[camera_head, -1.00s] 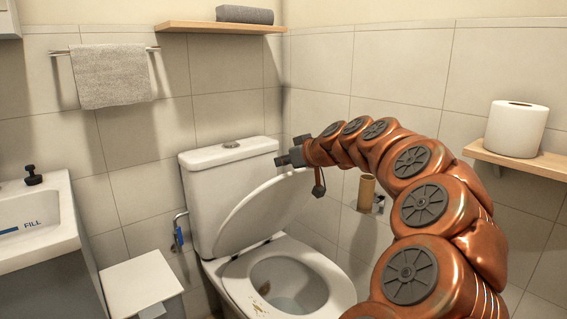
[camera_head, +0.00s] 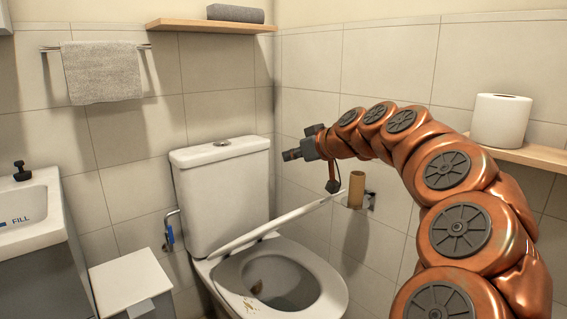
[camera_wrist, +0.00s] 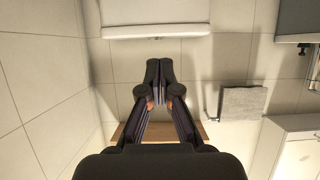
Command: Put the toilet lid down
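The white toilet lid (camera_head: 268,230) is partly lowered. In the head view it shows almost edge-on, tilted, with its free end raised to the right above the seat and bowl (camera_head: 325,277). The open bowl and seat show below it, with brown stains. My gripper (camera_head: 292,154) is above the lid near the tank, apart from the lid in the picture. In the wrist view my gripper (camera_wrist: 160,68) has its fingertips together with nothing visible between them. The lid is not clearly visible in the wrist view.
The toilet tank (camera_head: 222,190) stands behind the bowl. A paper-roll tube (camera_head: 356,189) hangs on the wall right of it. A shelf with a toilet roll (camera_head: 500,119) is at the right. A white bin (camera_head: 131,282) and the sink (camera_head: 28,212) are at left.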

